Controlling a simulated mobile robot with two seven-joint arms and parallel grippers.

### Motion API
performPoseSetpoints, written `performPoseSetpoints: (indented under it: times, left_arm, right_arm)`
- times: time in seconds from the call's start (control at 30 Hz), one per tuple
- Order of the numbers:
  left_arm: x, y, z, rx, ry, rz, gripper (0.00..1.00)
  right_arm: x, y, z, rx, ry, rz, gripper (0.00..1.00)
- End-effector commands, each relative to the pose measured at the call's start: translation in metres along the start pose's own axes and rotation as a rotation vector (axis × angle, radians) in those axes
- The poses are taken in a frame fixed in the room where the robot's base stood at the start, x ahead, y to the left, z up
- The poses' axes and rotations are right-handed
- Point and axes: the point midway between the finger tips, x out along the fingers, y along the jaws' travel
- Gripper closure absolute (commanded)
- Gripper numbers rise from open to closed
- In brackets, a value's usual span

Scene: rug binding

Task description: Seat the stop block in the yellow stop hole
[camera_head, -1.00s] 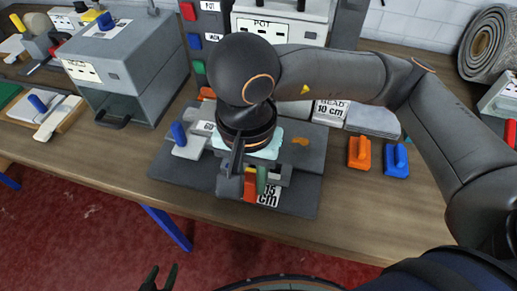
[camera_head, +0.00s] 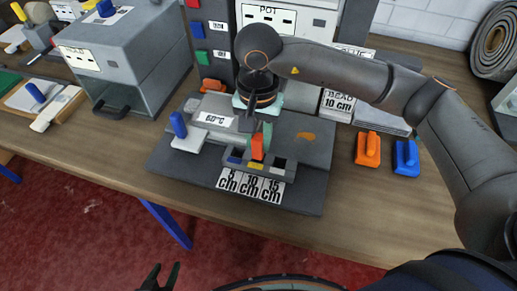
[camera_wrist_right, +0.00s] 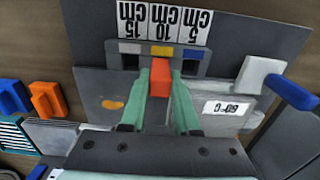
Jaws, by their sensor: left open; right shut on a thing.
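The orange stop block (camera_head: 257,147) is between the fingers of my right gripper (camera_head: 258,134), which is shut on it. In the right wrist view the block (camera_wrist_right: 160,76) shows between the pale green fingertips (camera_wrist_right: 160,98). It is in front of the middle of the stop rail, just behind the yellow mark (camera_wrist_right: 162,50), and covers the yellow stop hole from that side. In the head view the yellow mark (camera_head: 255,166) is just in front of the block. I cannot tell whether the block's lower end is inside the hole. My left gripper (camera_head: 160,277) is open and empty at the bottom.
A blue mark (camera_head: 234,160) and a grey mark flank the yellow one, above 5, 10 and 15 cm labels (camera_head: 251,186). A blue-handled grey lever (camera_head: 198,140) stands left. Orange (camera_head: 367,149) and blue (camera_head: 405,157) handled blocks lie right. The front table strip is clear.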

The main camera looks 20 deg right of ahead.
Motion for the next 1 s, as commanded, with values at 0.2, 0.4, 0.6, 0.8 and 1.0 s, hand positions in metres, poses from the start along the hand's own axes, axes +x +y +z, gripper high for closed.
performPoseSetpoints:
  times: [0.2, 0.4, 0.6, 0.8, 1.0]
  left_arm:
    - [0.007, -0.001, 0.007, 0.000, 0.000, 0.000, 0.50]
    - [0.008, -0.001, 0.009, 0.000, 0.000, 0.000, 0.50]
    - [0.009, -0.001, 0.010, 0.000, 0.000, 0.000, 0.50]
    - [0.011, -0.001, 0.012, 0.000, 0.000, 0.000, 0.50]
    - [0.011, -0.001, 0.012, 0.000, 0.000, 0.000, 0.50]
  right_arm:
    - [0.025, -0.001, -0.007, 0.000, -0.004, 0.002, 1.00]
    - [0.040, -0.002, -0.008, 0.000, 0.000, 0.000, 1.00]
    - [0.040, -0.002, -0.008, 0.000, 0.000, -0.001, 1.00]
    - [0.042, -0.002, -0.007, 0.000, 0.000, 0.000, 0.64]
    - [0.042, -0.002, -0.007, 0.000, 0.000, 0.000, 0.41]
